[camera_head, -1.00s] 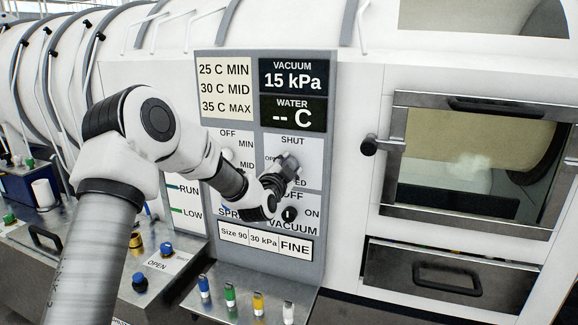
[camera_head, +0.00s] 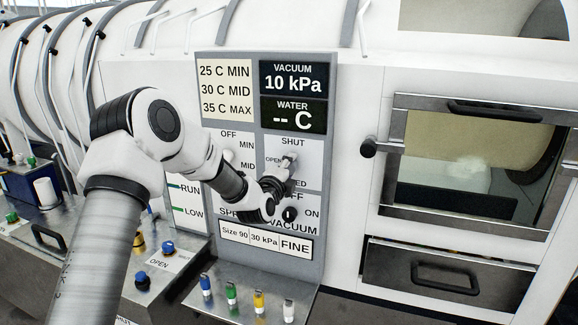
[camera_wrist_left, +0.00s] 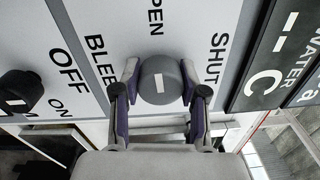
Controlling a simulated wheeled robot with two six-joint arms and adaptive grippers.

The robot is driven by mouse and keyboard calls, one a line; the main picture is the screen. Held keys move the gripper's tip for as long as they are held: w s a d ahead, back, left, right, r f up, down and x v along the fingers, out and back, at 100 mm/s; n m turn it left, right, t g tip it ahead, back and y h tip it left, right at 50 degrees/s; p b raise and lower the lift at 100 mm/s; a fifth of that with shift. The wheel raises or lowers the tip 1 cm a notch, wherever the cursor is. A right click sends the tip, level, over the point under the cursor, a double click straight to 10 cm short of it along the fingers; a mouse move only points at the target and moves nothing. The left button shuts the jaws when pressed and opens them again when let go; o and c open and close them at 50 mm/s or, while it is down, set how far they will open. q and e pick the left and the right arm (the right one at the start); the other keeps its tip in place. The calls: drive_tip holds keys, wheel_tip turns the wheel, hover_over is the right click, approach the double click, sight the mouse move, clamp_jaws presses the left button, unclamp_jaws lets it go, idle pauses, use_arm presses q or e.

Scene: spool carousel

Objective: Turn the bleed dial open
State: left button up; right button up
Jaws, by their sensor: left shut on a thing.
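The bleed dial (camera_wrist_left: 160,83) is a round grey knob on the white panel, seen close in the left wrist view. Its white bar lies along the line toward the label ending in "PEN" above it. "SHUT" is printed on its right and "BLEED", partly hidden, on its left. In the head view the dial (camera_head: 290,158) shows only in part, under the "SHUT" label. My left gripper (camera_head: 282,172) reaches it from below left. In the wrist view its two fingers (camera_wrist_left: 160,95) are shut on the dial from both sides. My right gripper is not in view.
A vacuum display (camera_head: 293,78) reads 10 kPa. A black knob (camera_wrist_left: 18,90) by "OFF" and "ON" sits beside the dial. A ledge (camera_head: 250,297) with several coloured pegs lies below the panel. A windowed door (camera_head: 470,165) and drawer (camera_head: 448,275) are at right.

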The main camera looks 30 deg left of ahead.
use_arm(q)
drive_tip(key=shift+f+m, duration=0.2)
drive_tip(key=shift+m, duration=0.2)
drive_tip(key=o, duration=1.1)
drive_tip(key=shift+o, duration=0.2)
drive_tip(key=shift+d+r, duration=0.1)
drive_tip(key=v, duration=1.2)
drive_tip(key=shift+r, duration=0.1)
